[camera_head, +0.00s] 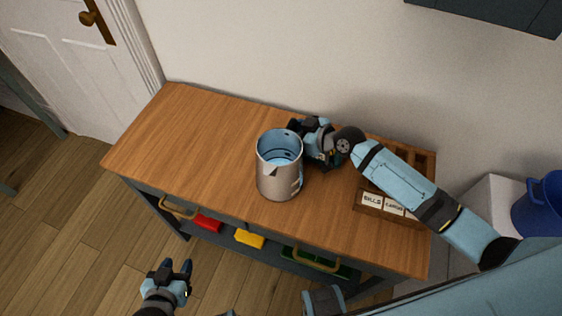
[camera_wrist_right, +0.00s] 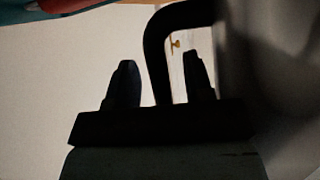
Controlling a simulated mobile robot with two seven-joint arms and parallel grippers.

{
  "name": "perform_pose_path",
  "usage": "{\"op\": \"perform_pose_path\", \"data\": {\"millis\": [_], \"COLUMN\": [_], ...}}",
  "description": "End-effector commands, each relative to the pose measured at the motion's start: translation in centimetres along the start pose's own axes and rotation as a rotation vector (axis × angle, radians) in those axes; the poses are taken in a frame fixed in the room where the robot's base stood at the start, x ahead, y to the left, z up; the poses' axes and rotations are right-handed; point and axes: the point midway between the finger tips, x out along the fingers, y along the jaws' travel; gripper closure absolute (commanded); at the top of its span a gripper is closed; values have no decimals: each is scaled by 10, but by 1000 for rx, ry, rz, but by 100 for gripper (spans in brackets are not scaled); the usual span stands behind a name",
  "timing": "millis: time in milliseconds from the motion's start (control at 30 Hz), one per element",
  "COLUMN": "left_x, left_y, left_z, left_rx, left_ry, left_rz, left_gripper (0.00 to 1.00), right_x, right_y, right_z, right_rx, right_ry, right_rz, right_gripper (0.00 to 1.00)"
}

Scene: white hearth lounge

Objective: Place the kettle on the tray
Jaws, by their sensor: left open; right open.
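The kettle (camera_head: 278,182), a silvery metal jug with an open top and a bluish inside, stands upright on the wooden tabletop. My right gripper (camera_head: 298,128) is just behind it, open. In the right wrist view the open fingers of the right gripper (camera_wrist_right: 158,78) stand either side of a black curved handle (camera_wrist_right: 153,45), with the kettle's blurred grey body (camera_wrist_right: 270,60) at the right. I cannot tell whether a finger touches the handle. My left gripper (camera_head: 175,270) is open and empty, low in front of the table. I cannot make out a plain tray in these views.
A wooden sorter (camera_head: 359,205) with compartments and labels stands on the table's right, partly under my right arm. The left tabletop (camera_head: 185,135) is clear. Red (camera_head: 208,224) and yellow (camera_head: 249,239) items lie below. A blue pot (camera_head: 540,208) stands at right.

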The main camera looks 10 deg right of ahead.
Motion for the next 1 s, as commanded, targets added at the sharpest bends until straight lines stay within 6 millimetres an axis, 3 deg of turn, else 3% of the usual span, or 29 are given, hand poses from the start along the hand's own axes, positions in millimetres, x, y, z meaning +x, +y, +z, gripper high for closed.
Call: {"op": "perform_pose_path", "data": {"millis": [233,433,1000], "left_x": [0,0,-2], "left_y": [0,0,-1], "left_z": [1,0,-4], "left_rx": [2,1,2], "left_ry": [-1,2,7], "left_rz": [0,0,0], "left_gripper": [57,57,57], "right_x": [2,2,-1], "right_y": [0,0,1], "right_z": [0,0,-9], "right_rx": [0,-1,-2], "right_ry": [0,0,5], "right_rz": [0,1,1], "right_gripper": [53,99,100]}}
